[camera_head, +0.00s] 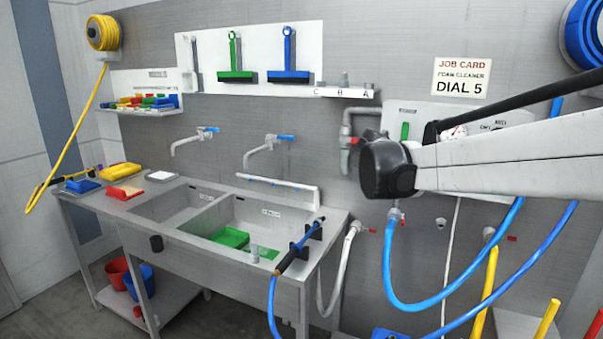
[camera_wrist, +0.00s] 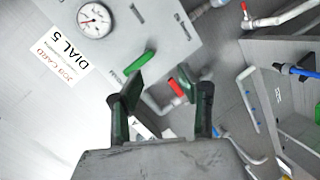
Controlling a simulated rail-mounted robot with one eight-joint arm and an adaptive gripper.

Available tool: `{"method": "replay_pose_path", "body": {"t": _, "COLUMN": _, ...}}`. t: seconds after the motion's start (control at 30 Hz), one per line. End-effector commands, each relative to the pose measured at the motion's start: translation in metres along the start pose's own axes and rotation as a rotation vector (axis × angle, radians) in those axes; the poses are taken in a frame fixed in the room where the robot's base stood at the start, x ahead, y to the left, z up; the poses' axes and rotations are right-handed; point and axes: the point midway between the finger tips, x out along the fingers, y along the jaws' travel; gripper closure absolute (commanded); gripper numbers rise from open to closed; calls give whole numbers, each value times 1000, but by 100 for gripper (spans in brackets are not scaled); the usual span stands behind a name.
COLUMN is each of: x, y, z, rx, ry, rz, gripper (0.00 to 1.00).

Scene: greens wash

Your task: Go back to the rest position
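My arm (camera_head: 500,160) reaches in from the right in the head view and ends in a dark rounded joint in front of the wall panel. My gripper cannot be made out there. In the wrist view my gripper (camera_wrist: 161,85) shows two dark green and black fingers spread apart, with nothing held between them. Beyond the fingertips are a green handle (camera_wrist: 140,63) on the panel and a red valve handle (camera_wrist: 176,88). The green handle also shows upright in the head view (camera_head: 405,131). The gripper's gap to these handles is hard to judge.
The panel (camera_wrist: 160,25) carries a dial gauge (camera_wrist: 94,20) beside the job card (camera_head: 461,76). A double sink (camera_head: 215,214) holds a green item (camera_head: 231,237). A blue-handled spray lance (camera_head: 295,250) rests at its right edge. A blue hose (camera_head: 415,306) hangs below my arm.

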Motion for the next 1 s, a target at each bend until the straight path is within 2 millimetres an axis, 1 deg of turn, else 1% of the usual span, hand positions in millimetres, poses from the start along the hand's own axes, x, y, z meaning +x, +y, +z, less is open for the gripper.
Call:
{"method": "replay_pose_path", "body": {"t": 0.03, "x": -14, "y": 0, "z": 15, "rx": 33, "ry": -14, "rz": -25, "gripper": 64}}
{"method": "replay_pose_path", "body": {"t": 0.23, "x": -66, "y": -10, "z": 68, "rx": 164, "ry": -67, "rz": -132, "gripper": 64}}
{"method": "replay_pose_path", "body": {"t": 0.47, "x": -127, "y": -37, "z": 127, "rx": 312, "ry": -126, "rz": -259, "gripper": 64}}
{"method": "replay_pose_path", "body": {"t": 0.6, "x": -164, "y": -60, "z": 161, "rx": 400, "ry": -159, "rz": -339, "gripper": 64}}
{"method": "replay_pose_path", "body": {"t": 0.77, "x": -207, "y": -91, "z": 197, "rx": 500, "ry": -194, "rz": -433, "gripper": 64}}
{"method": "replay_pose_path", "body": {"t": 0.9, "x": -243, "y": -122, "z": 226, "rx": 585, "ry": -223, "rz": -516, "gripper": 64}}
{"method": "replay_pose_path", "body": {"t": 1.0, "x": -267, "y": -146, "z": 244, "rx": 644, "ry": -240, "rz": -577, "gripper": 64}}
